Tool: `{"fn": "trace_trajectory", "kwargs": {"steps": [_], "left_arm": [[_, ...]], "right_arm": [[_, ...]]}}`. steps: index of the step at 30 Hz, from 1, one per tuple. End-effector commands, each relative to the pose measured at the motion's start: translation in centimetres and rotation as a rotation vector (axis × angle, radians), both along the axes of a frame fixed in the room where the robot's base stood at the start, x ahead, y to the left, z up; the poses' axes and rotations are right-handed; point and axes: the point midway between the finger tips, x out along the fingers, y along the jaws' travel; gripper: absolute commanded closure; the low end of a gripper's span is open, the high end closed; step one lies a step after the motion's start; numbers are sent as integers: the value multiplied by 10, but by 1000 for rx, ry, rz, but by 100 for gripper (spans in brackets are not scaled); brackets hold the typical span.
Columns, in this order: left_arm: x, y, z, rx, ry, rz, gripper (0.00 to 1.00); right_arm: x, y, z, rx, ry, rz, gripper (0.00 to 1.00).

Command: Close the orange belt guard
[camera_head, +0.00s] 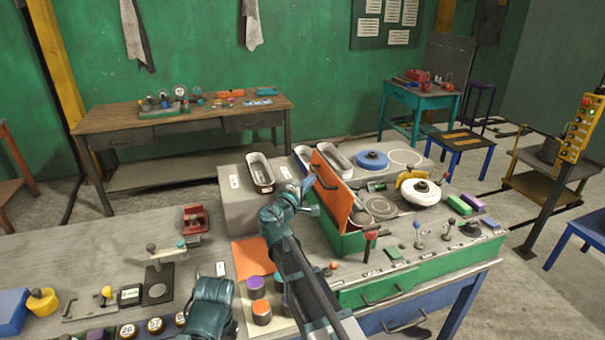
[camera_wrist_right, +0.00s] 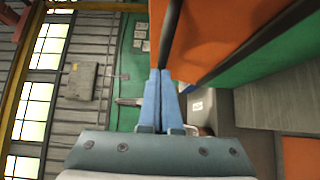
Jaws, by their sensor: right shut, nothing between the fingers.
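The orange belt guard (camera_head: 333,190) stands raised as a steep panel along the left side of a green box (camera_head: 352,242) on the workbench. Its orange face (camera_wrist_right: 215,30) also fills the upper right of the right wrist view. My right gripper (camera_head: 312,193) is at the left, outer side of the panel, near its middle height. Its blue fingers (camera_wrist_right: 160,85) are shut together and empty, with their tips close to the orange panel's edge. I cannot tell whether they touch it.
Right of the guard are a round grey disc (camera_head: 380,207), a white wheel (camera_head: 420,192) and a blue disc (camera_head: 372,160). Metal trays (camera_head: 260,173) stand behind. Knobs and small levers line the bench's front edge. An orange sheet (camera_head: 252,256) lies left of the box.

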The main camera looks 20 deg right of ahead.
Motion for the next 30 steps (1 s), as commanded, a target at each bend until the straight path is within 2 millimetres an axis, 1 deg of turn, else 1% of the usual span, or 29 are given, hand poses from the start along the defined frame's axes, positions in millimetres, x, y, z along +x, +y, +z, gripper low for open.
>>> {"fn": "trace_trajectory", "kwargs": {"steps": [1, 6, 12, 21, 25, 30], "left_arm": [[0, 0, 21, 0, 0, 0, 55], [0, 0, 51, 0, 0, -2, 55], [0, 0, 81, 0, 0, -1, 55], [0, 0, 111, -2, 0, 7, 55], [0, 0, 119, -2, 0, 9, 55], [0, 0, 124, -2, -1, 11, 55]], "right_arm": [[-1, -8, 14, 47, 1, -5, 100], [0, -27, 19, 209, 7, -6, 100], [1, -50, 20, 399, 13, -6, 100], [2, -86, 13, 682, 23, -7, 100], [4, -100, 7, 805, 26, -7, 100], [4, -117, -4, 961, 32, -7, 100]]}}
